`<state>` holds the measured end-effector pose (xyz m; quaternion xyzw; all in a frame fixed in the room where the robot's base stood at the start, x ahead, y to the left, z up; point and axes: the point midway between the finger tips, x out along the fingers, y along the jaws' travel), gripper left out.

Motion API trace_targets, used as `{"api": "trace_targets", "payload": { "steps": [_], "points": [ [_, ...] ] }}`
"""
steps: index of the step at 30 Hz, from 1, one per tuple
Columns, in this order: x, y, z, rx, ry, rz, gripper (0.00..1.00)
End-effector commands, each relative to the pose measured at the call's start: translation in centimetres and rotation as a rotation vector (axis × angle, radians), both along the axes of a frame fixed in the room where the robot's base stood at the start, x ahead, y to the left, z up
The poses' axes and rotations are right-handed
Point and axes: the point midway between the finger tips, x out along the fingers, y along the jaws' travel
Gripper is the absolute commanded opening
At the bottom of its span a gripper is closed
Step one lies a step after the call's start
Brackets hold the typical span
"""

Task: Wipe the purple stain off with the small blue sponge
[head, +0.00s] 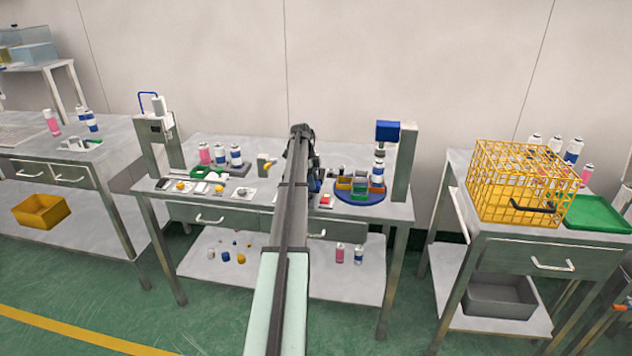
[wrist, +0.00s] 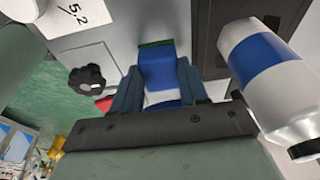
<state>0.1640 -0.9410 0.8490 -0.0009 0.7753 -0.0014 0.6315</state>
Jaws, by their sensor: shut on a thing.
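My gripper (wrist: 158,88) is shut on a blue block with a dark green end, which looks like the small blue sponge (wrist: 157,68). The sponge sticks out past the fingertips, over a grey surface in the wrist view. In the head view my arm reaches over the middle workbench (head: 240,210) and hides most of the gripper and the sponge. I cannot make out the purple stain in either view; my arm covers part of the bench top.
A white can with a blue band (wrist: 262,70) is close to the gripper's right in the wrist view. A black knob (wrist: 87,80) is at its left. On the bench are a blue turntable with coloured bins (head: 360,196), a crimping stand (head: 160,140) and several cans.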

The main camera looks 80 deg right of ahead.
Motion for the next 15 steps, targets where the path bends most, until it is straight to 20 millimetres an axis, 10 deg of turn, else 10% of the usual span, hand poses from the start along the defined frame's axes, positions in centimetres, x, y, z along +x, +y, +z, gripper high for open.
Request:
{"api": "trace_targets", "payload": {
  "steps": [15],
  "points": [
    [3.0, 0.0, -0.2, 0.003, -0.01, 0.005, 0.19]
  ]
}}
